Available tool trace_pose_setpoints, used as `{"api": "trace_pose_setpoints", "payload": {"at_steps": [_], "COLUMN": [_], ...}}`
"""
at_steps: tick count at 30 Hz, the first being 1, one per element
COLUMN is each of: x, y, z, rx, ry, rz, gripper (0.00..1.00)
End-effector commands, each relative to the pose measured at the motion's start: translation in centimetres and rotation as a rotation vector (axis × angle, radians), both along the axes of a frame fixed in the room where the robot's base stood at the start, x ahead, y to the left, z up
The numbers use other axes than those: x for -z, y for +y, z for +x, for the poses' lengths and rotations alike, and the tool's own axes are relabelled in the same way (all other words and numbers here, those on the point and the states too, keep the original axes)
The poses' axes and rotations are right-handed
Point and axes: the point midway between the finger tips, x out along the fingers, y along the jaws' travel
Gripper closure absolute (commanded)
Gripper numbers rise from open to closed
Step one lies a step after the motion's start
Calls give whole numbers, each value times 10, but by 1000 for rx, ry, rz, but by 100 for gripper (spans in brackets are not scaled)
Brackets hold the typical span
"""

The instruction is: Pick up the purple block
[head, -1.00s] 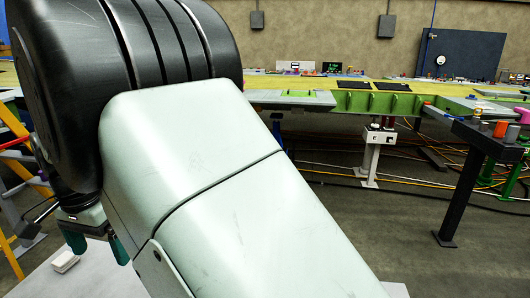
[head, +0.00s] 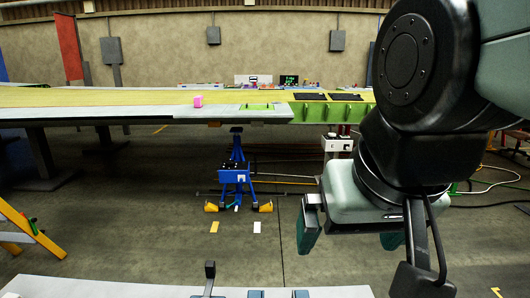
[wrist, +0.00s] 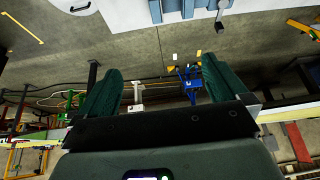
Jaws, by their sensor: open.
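The wrist view also shows the spread fingers of my gripper (wrist: 160,68). I cannot make out the block in the wrist view.
A blue stand (head: 235,175) is on the floor below the wing. A yellow ladder (head: 30,230) stands at the left. A pale table edge (head: 120,287) with small parts runs along the bottom. Dark pads (head: 310,96) lie on the wing right of the block.

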Motion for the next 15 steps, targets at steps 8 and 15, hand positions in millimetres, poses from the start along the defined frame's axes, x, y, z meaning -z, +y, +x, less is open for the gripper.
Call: {"api": "trace_pose_setpoints", "payload": {"at_steps": [8, 15], "x": [9, 9], "y": [-14, -14], "z": [-19, -19], "rx": [3, 4], "ry": [-29, -29], "rz": [-29, -27], "gripper": [29, 38]}}
